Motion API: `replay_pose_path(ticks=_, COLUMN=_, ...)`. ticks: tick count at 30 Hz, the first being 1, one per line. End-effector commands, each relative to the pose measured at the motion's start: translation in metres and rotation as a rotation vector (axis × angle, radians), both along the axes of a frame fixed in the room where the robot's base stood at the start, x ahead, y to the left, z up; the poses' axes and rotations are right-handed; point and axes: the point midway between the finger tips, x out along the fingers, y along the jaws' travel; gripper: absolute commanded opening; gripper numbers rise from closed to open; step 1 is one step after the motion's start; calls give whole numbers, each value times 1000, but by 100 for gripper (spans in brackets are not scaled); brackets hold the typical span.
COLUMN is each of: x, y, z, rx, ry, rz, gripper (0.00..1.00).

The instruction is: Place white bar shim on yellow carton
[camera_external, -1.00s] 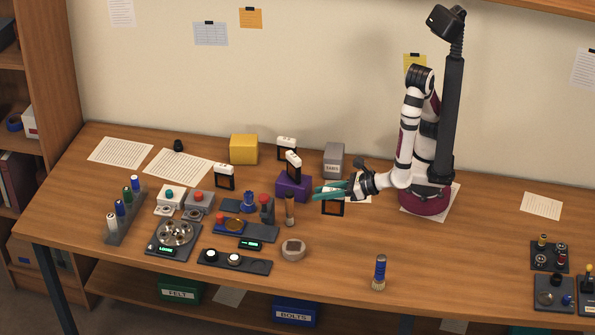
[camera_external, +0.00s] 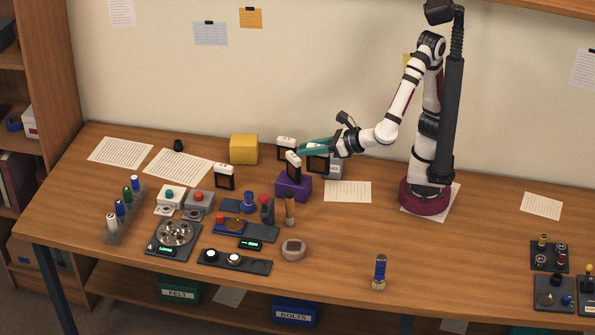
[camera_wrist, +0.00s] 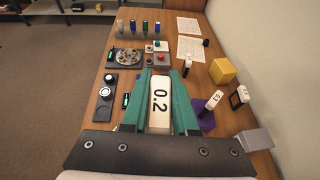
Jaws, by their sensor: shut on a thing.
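My gripper (camera_external: 302,150) has teal fingers and is shut on a white bar shim (camera_wrist: 160,103) marked 0.2, seen between the fingers in the wrist view. In the outside view the shim's dark frame (camera_external: 318,165) hangs below the fingers, clear of the table. The yellow carton (camera_external: 244,149) stands at the back of the table, left of my gripper; its top is bare. It also shows at the right in the wrist view (camera_wrist: 222,71).
A purple box (camera_external: 293,188) bears a similar white-topped piece (camera_external: 293,161). Two more stand on the table, one behind (camera_external: 286,143) and one at left (camera_external: 225,170). A grey box (camera_external: 334,170) is partly hidden.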

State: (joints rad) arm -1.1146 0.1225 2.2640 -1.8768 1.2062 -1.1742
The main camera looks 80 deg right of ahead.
Motion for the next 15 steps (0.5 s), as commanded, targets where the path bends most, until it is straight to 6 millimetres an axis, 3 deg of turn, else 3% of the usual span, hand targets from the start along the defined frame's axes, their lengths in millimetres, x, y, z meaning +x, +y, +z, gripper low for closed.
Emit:
replay_pose_path(ticks=8, x=91, y=-33, z=3, rx=3, ry=12, rz=-189, gripper=0)
replay_pose_path(ticks=11, x=135, y=-60, z=3, rx=3, ry=14, rz=-276, gripper=0)
replay_pose_path(ticks=15, x=203, y=-125, z=1, rx=5, ry=15, rz=-418, gripper=0)
